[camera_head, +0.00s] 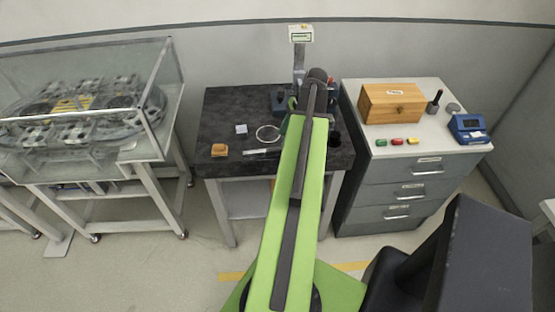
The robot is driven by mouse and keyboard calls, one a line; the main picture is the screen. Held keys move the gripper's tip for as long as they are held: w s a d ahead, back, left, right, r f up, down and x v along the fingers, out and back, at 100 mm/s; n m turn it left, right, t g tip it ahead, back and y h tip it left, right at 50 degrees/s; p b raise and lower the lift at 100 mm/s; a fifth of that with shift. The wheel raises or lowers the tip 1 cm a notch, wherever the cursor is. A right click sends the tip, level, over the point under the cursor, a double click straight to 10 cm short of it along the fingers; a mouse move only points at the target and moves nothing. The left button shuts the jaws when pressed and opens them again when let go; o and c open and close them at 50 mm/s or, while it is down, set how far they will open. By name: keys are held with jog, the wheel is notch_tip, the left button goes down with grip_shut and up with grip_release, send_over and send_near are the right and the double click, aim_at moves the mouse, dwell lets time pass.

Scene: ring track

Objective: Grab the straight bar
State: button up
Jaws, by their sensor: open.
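A short, light straight bar (255,151) lies flat near the front of the black-topped table (225,112). It is just below a thin pale ring (268,133) and left of my green arm. My arm reaches up over the table, and its end is hidden behind its own links. I cannot make out my gripper's fingers. Nothing is seen touching the bar.
A small pale block (241,129) and an orange-brown block (219,150) lie left of the bar. A drawer cabinet (415,172) with a wooden box (391,103) is right; a glass case (125,95) is left.

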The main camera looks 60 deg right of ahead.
aim_at(277, 148)
jog(key=shift+b+x, duration=0.45)
jog(key=shift+x, duration=0.75)
jog(key=b+x, duration=0.4)
jog(key=x, duration=0.1)
jog(key=shift+w+a+f+b, duration=0.1)
jog(key=shift+a+f+b, duration=0.1)
jog(key=shift+b, duration=0.2)
jog(key=shift+r, duration=0.2)
jog(key=shift+f, duration=0.15)
jog(key=shift+c, duration=0.5)
grip_shut()
